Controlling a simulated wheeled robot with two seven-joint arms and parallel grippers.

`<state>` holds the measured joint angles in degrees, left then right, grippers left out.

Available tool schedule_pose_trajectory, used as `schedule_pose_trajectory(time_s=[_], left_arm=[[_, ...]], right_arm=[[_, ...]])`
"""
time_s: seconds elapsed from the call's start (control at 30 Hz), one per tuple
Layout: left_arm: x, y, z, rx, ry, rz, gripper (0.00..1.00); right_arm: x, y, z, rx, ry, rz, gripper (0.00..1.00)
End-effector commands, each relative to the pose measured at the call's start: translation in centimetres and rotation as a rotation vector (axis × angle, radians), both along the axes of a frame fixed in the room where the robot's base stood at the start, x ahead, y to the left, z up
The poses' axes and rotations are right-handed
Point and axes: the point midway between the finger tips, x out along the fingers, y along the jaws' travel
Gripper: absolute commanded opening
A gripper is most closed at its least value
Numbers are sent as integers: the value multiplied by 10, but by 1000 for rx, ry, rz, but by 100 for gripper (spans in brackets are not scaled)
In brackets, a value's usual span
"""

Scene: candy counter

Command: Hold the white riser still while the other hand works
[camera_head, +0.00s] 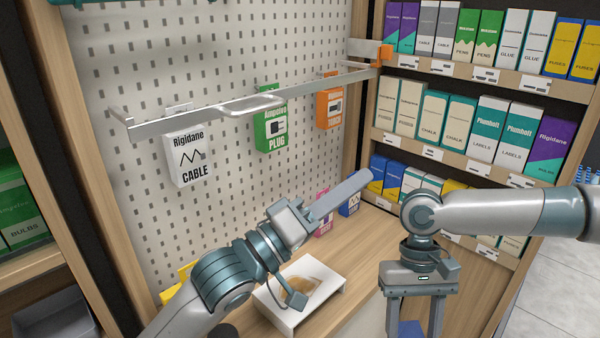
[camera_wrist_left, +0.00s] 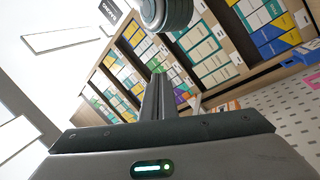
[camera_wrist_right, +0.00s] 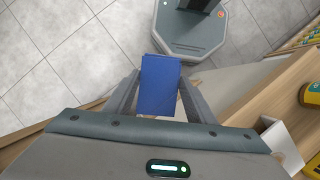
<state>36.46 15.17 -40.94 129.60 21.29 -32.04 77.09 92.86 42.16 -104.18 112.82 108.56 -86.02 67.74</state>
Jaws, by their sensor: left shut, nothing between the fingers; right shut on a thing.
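The white riser (camera_head: 285,319), a low stand with a brownish rounded patch on its top, stands on the wooden counter. My left wrist partly covers it in the head view. My left gripper (camera_head: 366,177) is shut and empty, above and beyond the riser, pointing right and apart from it. My right gripper (camera_head: 412,316) points down to the right of the riser. It is shut on a blue box (camera_head: 409,330), which shows clearly between the fingers in the right wrist view (camera_wrist_right: 159,85). A white piece (camera_wrist_right: 283,143) at lower right there may be the riser.
A pegboard (camera_head: 230,60) stands behind, with a metal rail (camera_head: 300,92) and hanging CABLE (camera_head: 188,160), PLUG (camera_head: 270,130) and orange (camera_head: 328,108) packs. Shelves of boxes (camera_head: 490,130) rise at right. Small pink (camera_head: 324,227) and blue (camera_head: 350,206) packs stand behind my left gripper.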

Motion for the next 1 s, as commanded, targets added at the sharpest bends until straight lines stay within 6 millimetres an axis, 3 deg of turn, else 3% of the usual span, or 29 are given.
schedule_pose_trajectory(time_s=[0.2, 0.43, 0.7, 1.0], left_arm=[[37, 6, -55, 357, 45, 78, 0], [56, 33, -112, 755, 72, 81, 0], [54, 91, -163, 1217, 78, -21, 0], [39, 146, -184, 1537, 69, -179, 0]], right_arm=[[0, 0, 0, 0, 0, 0, 32], [0, 0, 0, 0, 0, 0, 32], [0, 0, 0, 0, 0, 0, 32], [0, 0, 0, 0, 0, 0, 32]])
